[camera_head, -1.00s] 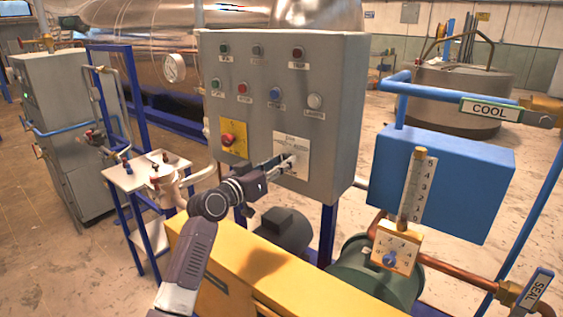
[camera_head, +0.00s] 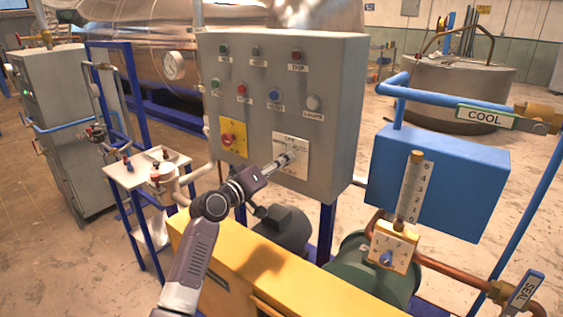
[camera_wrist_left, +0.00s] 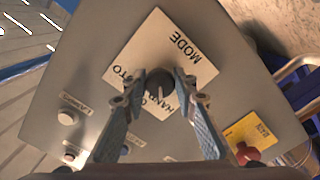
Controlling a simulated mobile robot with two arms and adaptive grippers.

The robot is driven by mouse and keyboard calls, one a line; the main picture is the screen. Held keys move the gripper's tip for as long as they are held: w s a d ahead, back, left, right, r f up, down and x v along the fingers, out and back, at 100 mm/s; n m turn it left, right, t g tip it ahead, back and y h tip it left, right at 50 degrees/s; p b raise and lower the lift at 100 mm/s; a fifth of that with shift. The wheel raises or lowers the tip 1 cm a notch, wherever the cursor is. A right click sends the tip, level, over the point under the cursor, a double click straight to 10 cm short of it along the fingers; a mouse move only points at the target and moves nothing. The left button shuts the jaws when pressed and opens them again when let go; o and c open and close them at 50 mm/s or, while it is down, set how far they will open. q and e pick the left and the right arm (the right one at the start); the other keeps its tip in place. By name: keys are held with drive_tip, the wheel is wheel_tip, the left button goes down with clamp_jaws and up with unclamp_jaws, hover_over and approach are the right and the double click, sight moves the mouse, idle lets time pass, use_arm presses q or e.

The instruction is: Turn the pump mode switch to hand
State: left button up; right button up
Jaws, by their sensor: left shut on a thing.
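The mode switch is a dark round knob (camera_wrist_left: 160,81) on a white plate (camera_wrist_left: 166,38) marked MODE, seen turned around in the left wrist view. The lettering HAND and part of AUTO shows beside the knob. I cannot tell which mark the knob points at. In the head view the white plate (camera_head: 301,175) is on the front of the grey control panel (camera_head: 340,110). My left gripper (camera_head: 290,157) reaches the plate from the lower left. Its two fingers (camera_wrist_left: 160,84) are on either side of the knob, shut on it. The right gripper is not in view.
A yellow plate with a red knob (camera_head: 228,139) is left of the switch. Several buttons sit above. A yellow cabinet (camera_head: 235,270) stands below my arm. A blue box (camera_head: 440,185) with a gauge and copper pipes is to the right.

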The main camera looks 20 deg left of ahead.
use_arm(q)
drive_tip(key=shift+a, duration=0.1)
idle(0.3)
drive_tip(key=o, duration=1.2)
drive_tip(key=shift+s, duration=0.15)
drive_tip(key=v, duration=1.1)
drive_tip(key=shift+s+a+r, duration=0.1)
drive_tip(key=shift+s+a, duration=0.05)
drive_tip(key=shift+s, duration=0.25)
